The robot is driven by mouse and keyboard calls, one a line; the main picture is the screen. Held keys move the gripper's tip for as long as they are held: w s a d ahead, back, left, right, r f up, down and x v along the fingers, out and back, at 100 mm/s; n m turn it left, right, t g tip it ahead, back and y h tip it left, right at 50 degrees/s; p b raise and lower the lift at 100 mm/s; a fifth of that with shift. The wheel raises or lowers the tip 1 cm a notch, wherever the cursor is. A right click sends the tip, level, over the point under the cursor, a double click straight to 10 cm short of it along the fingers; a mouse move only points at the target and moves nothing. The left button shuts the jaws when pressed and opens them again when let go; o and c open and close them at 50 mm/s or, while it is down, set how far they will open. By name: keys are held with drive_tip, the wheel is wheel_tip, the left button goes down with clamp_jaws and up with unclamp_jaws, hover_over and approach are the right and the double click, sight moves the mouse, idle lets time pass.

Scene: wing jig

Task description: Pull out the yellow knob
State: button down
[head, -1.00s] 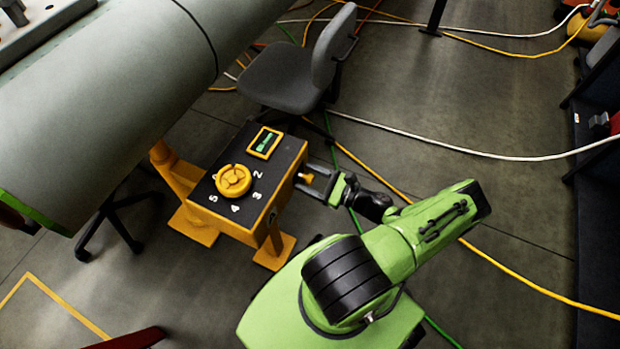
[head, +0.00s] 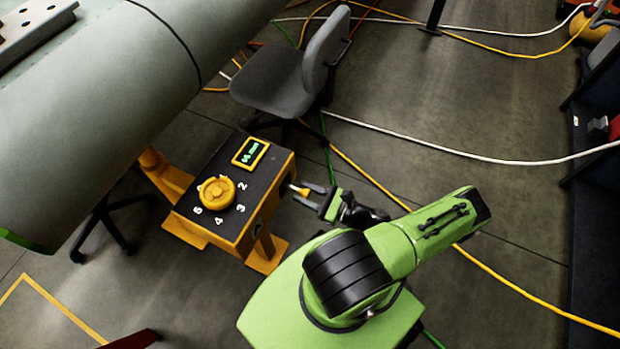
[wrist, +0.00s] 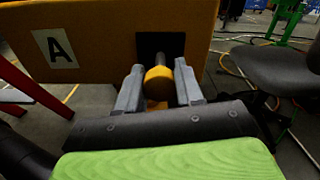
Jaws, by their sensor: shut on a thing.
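The yellow knob (head: 302,191) sticks out from the right side of an orange control box (head: 238,236) with a dark top. A short pale shaft shows between the knob and the box. In the wrist view the knob (wrist: 158,83) is in front of a dark square opening in the orange panel (wrist: 110,42) marked "A". My gripper (head: 311,194) is shut on the knob, with one grey finger on each side of it. The wrist view shows my gripper (wrist: 158,88) from behind; the knob's far side is hidden.
The box top carries a yellow dial (head: 216,193) with numbers and a lit green display (head: 250,153). A large grey wing part (head: 90,110) lies at the left. A grey chair (head: 280,80) stands behind the box. Cables (head: 450,152) cross the floor at the right.

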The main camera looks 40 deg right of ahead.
drive_tip(key=shift+s, duration=0.1)
drive_tip(key=c, duration=0.7)
unclamp_jaws()
drive_tip(key=shift+s, duration=0.1)
drive_tip(key=shift+c, duration=0.2)
drive_tip(key=v, duration=1.5)
drive_tip(key=shift+s, duration=0.4)
drive_tip(key=shift+d+r, duration=0.1)
drive_tip(key=shift+d, duration=0.05)
